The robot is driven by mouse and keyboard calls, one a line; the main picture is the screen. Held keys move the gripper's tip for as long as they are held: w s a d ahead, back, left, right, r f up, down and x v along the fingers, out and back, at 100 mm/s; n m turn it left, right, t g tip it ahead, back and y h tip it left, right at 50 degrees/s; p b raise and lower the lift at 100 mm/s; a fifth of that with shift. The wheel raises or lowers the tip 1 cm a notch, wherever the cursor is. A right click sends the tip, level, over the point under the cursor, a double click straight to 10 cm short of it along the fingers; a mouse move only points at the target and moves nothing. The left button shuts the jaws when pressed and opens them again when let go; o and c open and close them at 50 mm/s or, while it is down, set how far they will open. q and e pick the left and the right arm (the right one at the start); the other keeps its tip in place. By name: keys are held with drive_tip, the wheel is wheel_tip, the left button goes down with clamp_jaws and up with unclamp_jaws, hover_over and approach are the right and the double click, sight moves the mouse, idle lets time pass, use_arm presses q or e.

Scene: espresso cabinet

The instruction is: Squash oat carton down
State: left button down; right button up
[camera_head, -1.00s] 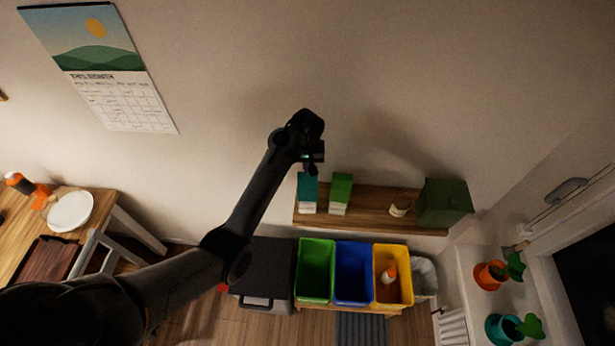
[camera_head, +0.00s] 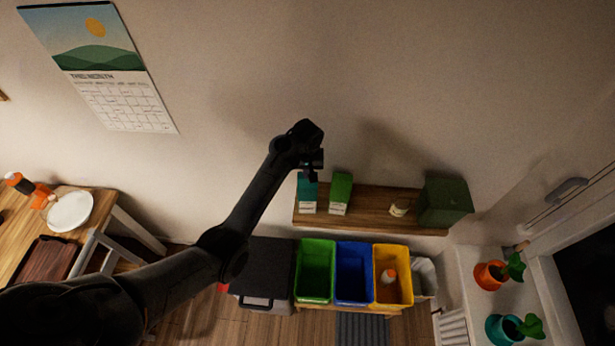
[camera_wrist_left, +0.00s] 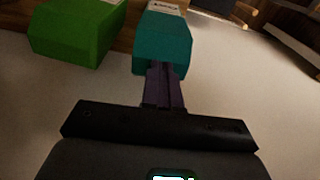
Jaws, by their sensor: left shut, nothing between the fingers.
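A teal carton (camera_head: 307,196) with a pale label stands upright at the left end of the wall shelf. A green carton (camera_head: 340,192) stands to its right, apart from it. I cannot read which one is the oat carton. My left gripper (camera_head: 312,176) is shut and empty, pointing down at the top of the teal carton and hiding part of it. In the left wrist view the shut fingertips (camera_wrist_left: 165,72) overlap the near edge of the teal carton's top (camera_wrist_left: 164,45). I cannot tell whether they touch. The green carton (camera_wrist_left: 75,32) is on the left there. My right gripper is out of view.
The wooden shelf (camera_head: 375,218) also holds a small jar (camera_head: 399,208) and a dark green box (camera_head: 444,203). Below are green (camera_head: 316,270), blue (camera_head: 354,272) and yellow (camera_head: 392,263) bins. The wall is close behind the shelf.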

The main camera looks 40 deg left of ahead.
sight(307, 191)
use_arm(q)
wheel_tip(307, 191, down, 9)
drive_tip(key=b, duration=0.3)
drive_tip(key=shift+r+b, duration=0.2)
drive_tip(key=shift+b, duration=0.15)
drive_tip(key=shift+s+r+p, duration=0.1)
drive_tip(key=shift+r+p, duration=0.15)
drive_tip(key=shift+p, duration=0.1)
drive_tip(key=s+d+r+p, duration=0.1)
drive_tip(key=p, duration=0.2)
drive_tip(key=shift+s+d, duration=0.1)
drive_tip(key=shift+s, duration=0.1)
drive_tip(key=shift+s+d+p, duration=0.25)
drive_tip(key=shift+s+p, duration=0.05)
drive_tip(key=shift+s+d, duration=0.1)
drive_tip(key=shift+s, duration=0.05)
drive_tip(key=shift+f, duration=0.1)
